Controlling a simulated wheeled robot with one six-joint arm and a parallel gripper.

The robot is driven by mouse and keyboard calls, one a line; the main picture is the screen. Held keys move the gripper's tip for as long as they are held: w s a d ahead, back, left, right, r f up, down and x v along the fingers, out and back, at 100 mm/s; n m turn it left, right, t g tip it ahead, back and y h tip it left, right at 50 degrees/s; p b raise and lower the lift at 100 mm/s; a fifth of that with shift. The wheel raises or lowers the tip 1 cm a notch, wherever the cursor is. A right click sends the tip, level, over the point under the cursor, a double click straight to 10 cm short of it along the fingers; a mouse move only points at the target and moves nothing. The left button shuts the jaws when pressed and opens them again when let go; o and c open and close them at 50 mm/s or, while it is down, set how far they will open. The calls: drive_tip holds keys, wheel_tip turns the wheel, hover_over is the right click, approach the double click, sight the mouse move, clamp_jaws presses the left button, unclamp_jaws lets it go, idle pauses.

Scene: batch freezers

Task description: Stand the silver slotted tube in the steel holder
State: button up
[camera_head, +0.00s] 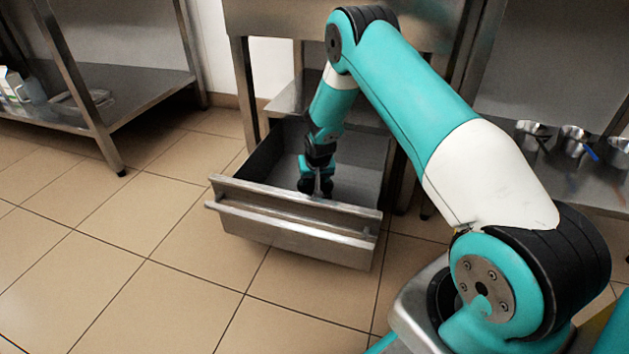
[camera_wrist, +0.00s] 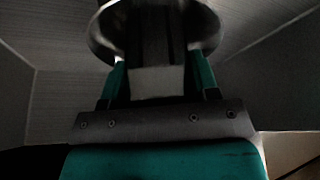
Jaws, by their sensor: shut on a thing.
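My gripper (camera_head: 316,188) is down inside an open steel drawer, pointing downward. In the wrist view, the gripper (camera_wrist: 157,62) is shut on a dark metal thing (camera_wrist: 155,35) between its teal fingers. A shiny curved metal rim (camera_wrist: 101,40) shows around or behind this thing; I cannot tell whether they are one piece. The view is too dark to show slots, so I cannot be sure that it is the silver tube. The held thing is hidden in the head view. I cannot make out the steel holder in either view.
The drawer's front panel (camera_head: 290,208) and side walls stand close around my gripper. Several metal pots (camera_head: 572,142) stand on a shelf at the right. A steel rack (camera_head: 135,95) with a white carton (camera_head: 11,84) stands at the left. The tiled floor before the drawer is clear.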

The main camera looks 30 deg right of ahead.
drive_tip(key=shift+f, duration=0.2)
drive_tip(key=o, duration=1)
drive_tip(key=shift+r, duration=0.15)
